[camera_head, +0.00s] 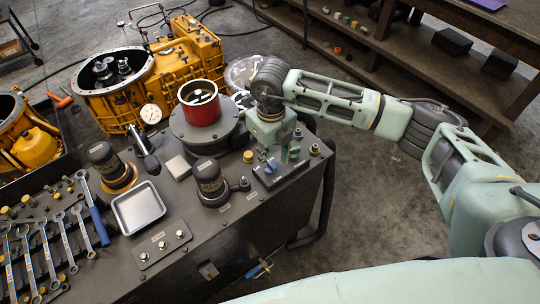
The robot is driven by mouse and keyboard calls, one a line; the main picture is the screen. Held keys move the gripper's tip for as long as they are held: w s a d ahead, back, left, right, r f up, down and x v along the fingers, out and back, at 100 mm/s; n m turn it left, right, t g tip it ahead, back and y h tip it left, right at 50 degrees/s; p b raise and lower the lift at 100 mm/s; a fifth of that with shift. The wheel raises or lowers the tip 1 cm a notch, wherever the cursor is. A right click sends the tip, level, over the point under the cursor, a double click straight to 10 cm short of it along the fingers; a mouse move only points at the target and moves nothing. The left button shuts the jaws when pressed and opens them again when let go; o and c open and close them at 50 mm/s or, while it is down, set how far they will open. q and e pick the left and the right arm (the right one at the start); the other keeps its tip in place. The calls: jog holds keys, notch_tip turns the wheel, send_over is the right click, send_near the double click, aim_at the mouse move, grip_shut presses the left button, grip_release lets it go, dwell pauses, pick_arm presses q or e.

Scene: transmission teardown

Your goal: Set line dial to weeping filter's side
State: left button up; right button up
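My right gripper (284,154) points down over a small dark panel (293,174) at the right end of the bench top. The panel carries a label that seems to read LINE. The dial is mostly hidden by the fingers, so I cannot tell its setting, nor whether the fingers are closed on it. Two dark filter canisters stand on the bench: a left one (104,158) and a right one (210,178). An amber ring or wet patch (122,184) shows around the left canister's base; the right one's base looks dark. My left gripper is out of view.
A red-rimmed cup (200,112) sits on a round grey housing left of my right arm. A metal tray (138,207), wrenches (64,243) and a pressure gauge (151,114) are farther left. A yellow transmission housing (112,101) stands behind the bench.

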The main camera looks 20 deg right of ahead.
aim_at(270, 163)
jog(key=shift+w+f+p, duration=0.2)
jog(key=shift+f+p, duration=0.1)
jog(key=shift+f, duration=1.45)
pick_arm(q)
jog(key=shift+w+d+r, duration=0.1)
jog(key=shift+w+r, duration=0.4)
pick_arm(e)
grip_shut()
